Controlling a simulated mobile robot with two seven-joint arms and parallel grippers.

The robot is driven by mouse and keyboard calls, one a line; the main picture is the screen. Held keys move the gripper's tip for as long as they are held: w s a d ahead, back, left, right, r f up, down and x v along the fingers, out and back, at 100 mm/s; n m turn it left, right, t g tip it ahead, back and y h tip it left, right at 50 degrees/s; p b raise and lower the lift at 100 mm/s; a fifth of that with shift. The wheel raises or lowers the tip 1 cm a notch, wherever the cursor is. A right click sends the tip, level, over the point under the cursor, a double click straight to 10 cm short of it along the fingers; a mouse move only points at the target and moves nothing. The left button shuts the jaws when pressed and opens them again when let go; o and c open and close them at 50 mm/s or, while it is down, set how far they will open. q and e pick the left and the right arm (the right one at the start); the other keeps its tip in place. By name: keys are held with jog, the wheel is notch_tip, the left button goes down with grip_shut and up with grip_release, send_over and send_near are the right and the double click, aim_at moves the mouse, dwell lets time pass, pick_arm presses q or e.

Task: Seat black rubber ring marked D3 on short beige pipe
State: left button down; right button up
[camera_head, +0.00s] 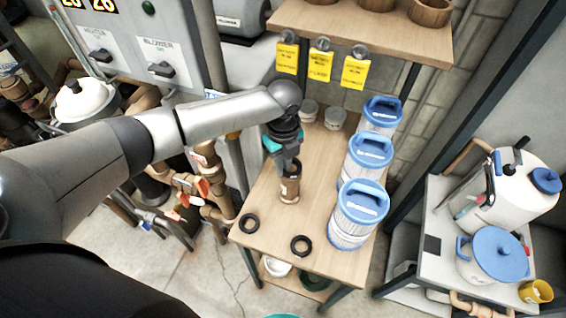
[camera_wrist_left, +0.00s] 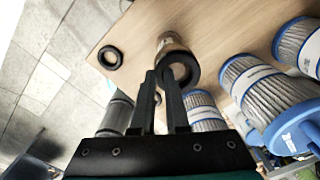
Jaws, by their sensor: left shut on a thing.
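A short beige pipe (camera_head: 289,190) stands upright on the wooden table; it also shows in the wrist view (camera_wrist_left: 168,40). My left gripper (camera_head: 289,166) is above the pipe's top, pointing down. It is shut on the rim of a black rubber ring (camera_wrist_left: 181,69), which lies over the pipe's mouth in the wrist view (camera_wrist_left: 163,72). I cannot tell whether the ring is flush on the pipe or slightly above it. No D3 mark is readable. My right gripper is not in view.
Two other black rings (camera_head: 249,223) and (camera_head: 301,245) lie near the table's (camera_head: 262,205) front edge. Several blue-topped filter cartridges (camera_head: 358,212) line the right side. Small grey tubs (camera_head: 335,118) stand behind. Yellow tags (camera_head: 321,65) hang from the shelf above.

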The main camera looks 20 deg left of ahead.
pick_arm(q)
jog(key=shift+f, duration=0.15)
dwell(0.8)
jog(key=shift+s+f+p, duration=0.35)
jog(key=shift+s+f, duration=0.1)
jog(key=shift+f, duration=0.2)
dwell(0.8)
jog(key=c, duration=0.7)
grip_release()
jog(key=shift+w+r+p, duration=0.25)
jog(key=shift+r+p, duration=0.75)
jog(key=shift+p, duration=0.1)
jog(key=shift+w+r+p, duration=0.1)
jog(key=shift+r+p, duration=0.35)
jog(key=shift+r, duration=0.15)
jog(key=shift+r+p, duration=0.4)
jog(key=shift+r, duration=2.2)
